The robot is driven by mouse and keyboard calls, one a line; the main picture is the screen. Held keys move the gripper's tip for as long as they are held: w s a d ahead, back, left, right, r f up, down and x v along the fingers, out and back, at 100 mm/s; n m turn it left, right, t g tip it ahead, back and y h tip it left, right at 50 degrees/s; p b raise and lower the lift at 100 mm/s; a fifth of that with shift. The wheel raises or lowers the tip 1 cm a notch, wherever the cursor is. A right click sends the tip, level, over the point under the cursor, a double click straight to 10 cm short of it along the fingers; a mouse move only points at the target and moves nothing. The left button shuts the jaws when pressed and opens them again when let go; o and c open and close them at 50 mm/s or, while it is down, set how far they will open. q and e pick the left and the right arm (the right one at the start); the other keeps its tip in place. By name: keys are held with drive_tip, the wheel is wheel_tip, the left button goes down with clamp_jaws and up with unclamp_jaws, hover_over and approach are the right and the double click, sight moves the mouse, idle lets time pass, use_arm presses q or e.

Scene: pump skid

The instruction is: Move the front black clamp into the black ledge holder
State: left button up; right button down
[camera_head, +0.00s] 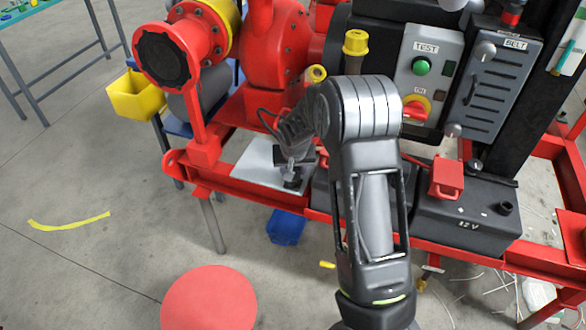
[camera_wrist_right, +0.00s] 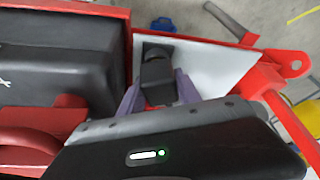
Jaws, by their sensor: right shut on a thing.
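My right gripper (camera_head: 292,165) reaches over the pale ledge plate on the red skid frame, left of a black box. In the right wrist view its two purple-grey fingers (camera_wrist_right: 156,98) are shut on a black clamp (camera_wrist_right: 157,72) between them. The clamp is partly hidden by the gripper in both views. A small dark rounded part (camera_wrist_right: 162,24) shows just beyond the clamp on the pale plate (camera_wrist_right: 205,65); I cannot tell whether it is the black ledge holder or part of the clamp. My left gripper is not in view.
A red pump with pipe flange (camera_head: 172,55) stands behind left. A black 12 V battery (camera_head: 465,232) with a red clamp (camera_head: 447,178) sits right. Control boxes (camera_head: 428,70) stand behind. A blue bin (camera_head: 286,227) is below the frame; a yellow bin (camera_head: 137,97) hangs left.

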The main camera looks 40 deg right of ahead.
drive_tip(key=shift+f+b, duration=0.55)
drive_tip(key=shift+f, duration=0.1)
drive_tip(key=c, duration=0.8)
unclamp_jaws()
drive_tip(key=shift+o, duration=0.2)
drive_tip(key=shift+r, duration=0.1)
drive_tip(key=v, duration=0.7)
drive_tip(key=shift+s+r, duration=0.1)
drive_tip(key=shift+r, duration=0.3)
